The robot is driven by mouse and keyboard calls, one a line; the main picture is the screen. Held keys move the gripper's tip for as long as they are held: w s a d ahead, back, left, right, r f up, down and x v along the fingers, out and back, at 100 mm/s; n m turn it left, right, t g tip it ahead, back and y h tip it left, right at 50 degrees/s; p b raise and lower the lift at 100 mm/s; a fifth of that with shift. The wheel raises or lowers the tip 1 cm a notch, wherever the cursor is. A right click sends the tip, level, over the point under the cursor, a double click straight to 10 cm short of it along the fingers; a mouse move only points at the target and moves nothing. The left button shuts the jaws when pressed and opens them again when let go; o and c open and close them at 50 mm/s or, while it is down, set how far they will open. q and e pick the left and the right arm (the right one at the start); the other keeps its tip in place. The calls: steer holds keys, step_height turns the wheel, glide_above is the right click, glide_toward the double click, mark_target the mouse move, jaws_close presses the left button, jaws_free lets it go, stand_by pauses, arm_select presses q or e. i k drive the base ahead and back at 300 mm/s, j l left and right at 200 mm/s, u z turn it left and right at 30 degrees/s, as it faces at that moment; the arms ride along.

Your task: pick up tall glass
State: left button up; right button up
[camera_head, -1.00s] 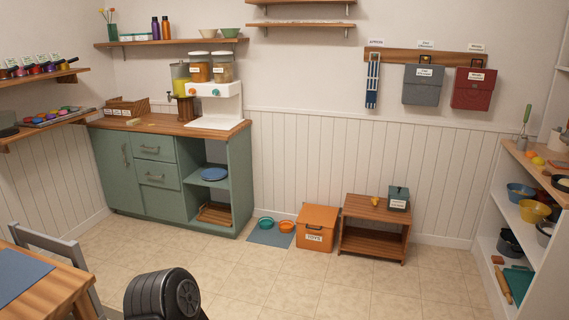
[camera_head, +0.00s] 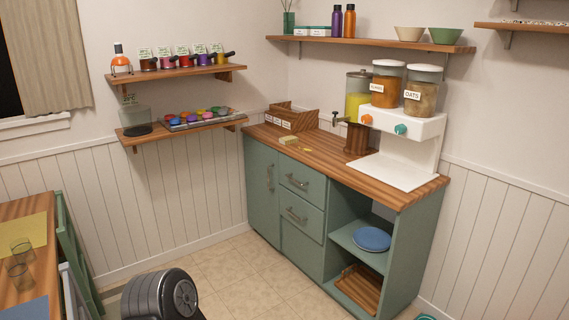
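Two clear glasses stand on the wooden table at the left edge of the head view. One glass (camera_head: 21,250) is by the yellow mat, and the other glass (camera_head: 19,276) is a little nearer to me. They are see-through and small here, so I cannot tell which is the taller. Neither of my grippers shows in this view.
The wooden table (camera_head: 36,262) carries a yellow mat (camera_head: 28,233) and a blue mat (camera_head: 25,311). A green chair (camera_head: 76,245) stands at its right side. A green cabinet (camera_head: 263,187) with a drink dispenser (camera_head: 358,96) stands ahead.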

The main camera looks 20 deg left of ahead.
mark_target(16, 266)
steer(key=i+u, duration=0.4)
steer(key=i, duration=0.2)
steer(key=i+l+u, duration=0.1)
steer(key=i+u, duration=0.3)
steer(key=i, duration=0.15)
steer(key=i+l+u, duration=0.4)
steer(key=i, duration=0.15)
steer(key=i+u, duration=0.95)
steer(key=u, duration=0.15)
